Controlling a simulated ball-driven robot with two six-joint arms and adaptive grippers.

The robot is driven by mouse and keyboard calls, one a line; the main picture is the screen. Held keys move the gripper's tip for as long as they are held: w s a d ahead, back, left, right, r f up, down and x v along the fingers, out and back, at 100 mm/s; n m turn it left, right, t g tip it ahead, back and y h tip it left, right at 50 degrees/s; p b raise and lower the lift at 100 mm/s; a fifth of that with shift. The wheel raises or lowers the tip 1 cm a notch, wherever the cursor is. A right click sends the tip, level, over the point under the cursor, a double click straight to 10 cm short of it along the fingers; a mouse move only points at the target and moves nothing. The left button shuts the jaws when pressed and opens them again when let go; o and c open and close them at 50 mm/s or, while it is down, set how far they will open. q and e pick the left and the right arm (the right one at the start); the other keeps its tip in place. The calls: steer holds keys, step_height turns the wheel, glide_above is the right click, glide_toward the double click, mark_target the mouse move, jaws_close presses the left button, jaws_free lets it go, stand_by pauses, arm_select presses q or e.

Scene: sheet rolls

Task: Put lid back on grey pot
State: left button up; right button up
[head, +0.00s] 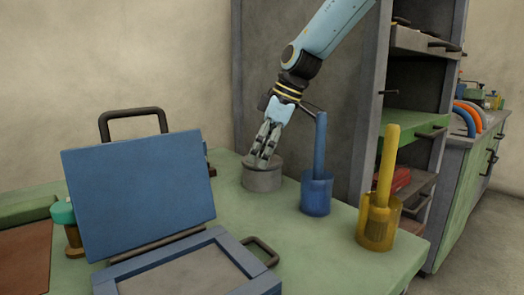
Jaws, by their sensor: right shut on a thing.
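The grey pot (262,181) is a short round pot standing on the green table, behind the blue holder. My right gripper (262,160) comes down from the upper right, directly over the pot's top. Its fingers are shut on the lid, at the pot's top; the fingers hide most of the lid and its grip. The lid looks level and close to the pot's rim, but I cannot tell whether it is fully seated. My left gripper is not in view.
A blue holder with an upright blue stick (317,194) and a yellow holder with a yellow stick (378,225) stand right of the pot. A hinged blue frame (138,190) stands open at left. Shelving (412,122) rises behind.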

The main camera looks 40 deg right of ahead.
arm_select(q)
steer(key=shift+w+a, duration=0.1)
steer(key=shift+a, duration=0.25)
arm_select(e)
steer(key=shift+f, duration=0.15)
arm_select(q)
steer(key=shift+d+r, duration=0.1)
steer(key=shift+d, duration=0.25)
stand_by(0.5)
arm_select(e)
steer(key=o, duration=1.6)
steer(key=shift+c, duration=0.2)
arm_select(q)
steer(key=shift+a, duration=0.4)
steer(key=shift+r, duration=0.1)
